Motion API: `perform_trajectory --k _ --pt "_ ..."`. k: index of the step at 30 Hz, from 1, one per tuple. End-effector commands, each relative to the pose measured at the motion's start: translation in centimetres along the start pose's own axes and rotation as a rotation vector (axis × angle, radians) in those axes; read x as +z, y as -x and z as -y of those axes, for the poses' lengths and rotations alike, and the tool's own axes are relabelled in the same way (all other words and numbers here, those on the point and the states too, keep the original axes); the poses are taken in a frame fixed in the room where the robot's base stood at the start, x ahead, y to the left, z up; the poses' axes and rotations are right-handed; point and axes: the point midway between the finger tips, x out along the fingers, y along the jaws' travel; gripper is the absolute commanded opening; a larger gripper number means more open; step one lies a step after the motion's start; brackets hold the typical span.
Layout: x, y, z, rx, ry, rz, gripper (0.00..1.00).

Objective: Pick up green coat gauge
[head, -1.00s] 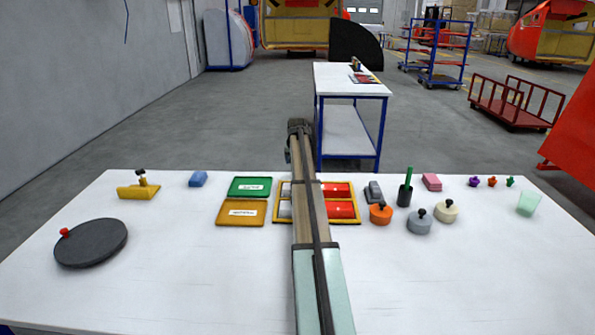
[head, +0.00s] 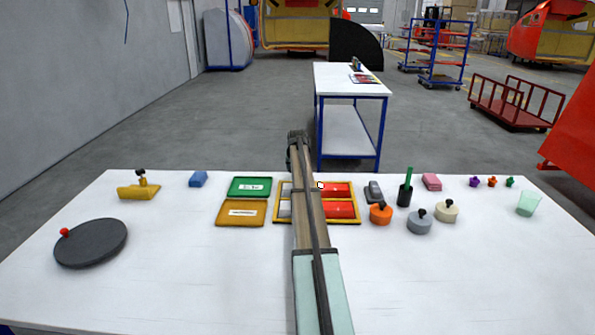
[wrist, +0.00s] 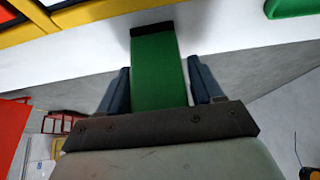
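The green coat gauge (wrist: 158,72) is a flat green block with a black end. In the head view my arm hides the gauge, and the gripper's fingers cannot be made out.
The white table (head: 180,290) holds a green tray (head: 233,187), an orange-brown tray (head: 222,222) and a yellow-framed red tray (head: 357,206) beside my arm. A dark cup (head: 404,197) with a green stick and several lidded pots stand right. The table's front is clear.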

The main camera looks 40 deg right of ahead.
Motion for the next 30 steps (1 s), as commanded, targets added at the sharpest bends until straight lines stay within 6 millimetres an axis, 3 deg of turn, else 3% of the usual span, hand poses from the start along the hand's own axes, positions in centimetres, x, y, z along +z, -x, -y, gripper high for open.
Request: perform_trajectory --k 14,23,30 --pt "0.0 0.0 0.0 0.0 0.0 0.0 0.19" --pt "-0.2 0.3 0.0 0.0 0.0 -0.001 0.18" --pt "-1.9 3.1 0.0 0.0 0.0 -0.002 0.18"
